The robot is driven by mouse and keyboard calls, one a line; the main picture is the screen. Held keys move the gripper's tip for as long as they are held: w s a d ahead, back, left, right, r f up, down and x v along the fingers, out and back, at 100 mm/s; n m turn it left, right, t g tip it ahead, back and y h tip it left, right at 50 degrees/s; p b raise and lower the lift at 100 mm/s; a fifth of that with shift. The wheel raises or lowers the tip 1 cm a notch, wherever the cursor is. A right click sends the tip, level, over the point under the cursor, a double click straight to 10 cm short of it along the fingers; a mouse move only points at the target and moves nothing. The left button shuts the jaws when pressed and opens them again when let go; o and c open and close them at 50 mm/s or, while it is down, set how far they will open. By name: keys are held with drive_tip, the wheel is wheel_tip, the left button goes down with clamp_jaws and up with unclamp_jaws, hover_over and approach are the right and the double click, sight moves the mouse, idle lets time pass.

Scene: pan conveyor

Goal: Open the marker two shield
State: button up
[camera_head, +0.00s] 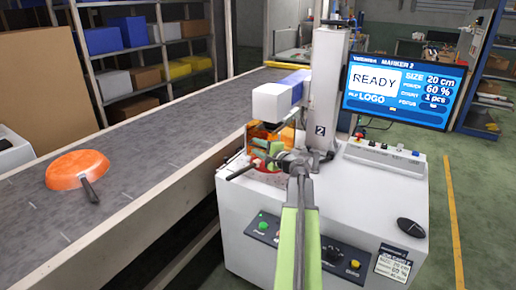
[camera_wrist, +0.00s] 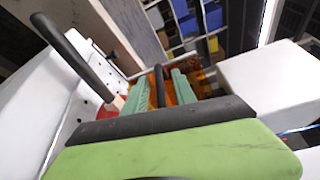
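The marker two shield (camera_head: 260,133) is an amber see-through panel under the white marking head. It appears lowered, and it also shows behind my fingers in the wrist view (camera_wrist: 170,93). My gripper (camera_head: 273,152) is in front of the shield, at the end of my green arm. In the wrist view its two green fingers (camera_wrist: 160,85) are apart, with an upright black bar (camera_wrist: 158,84), seemingly the shield's handle, between them. Orange shows on both sides of the bar, so I see no clear grip. Contact at the bar's lower end is hidden.
A pan's black handle (camera_wrist: 72,52) sticks out left of my gripper, its red body (camera_wrist: 107,110) partly hidden. An orange pan (camera_head: 77,168) lies on the conveyor (camera_head: 150,143). The monitor (camera_head: 401,92) reads READY. Buttons and a black mouse (camera_head: 411,228) are on the white cabinet.

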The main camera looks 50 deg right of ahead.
drive_tip(key=shift+w, duration=0.25)
clamp_jaws()
idle(1.4)
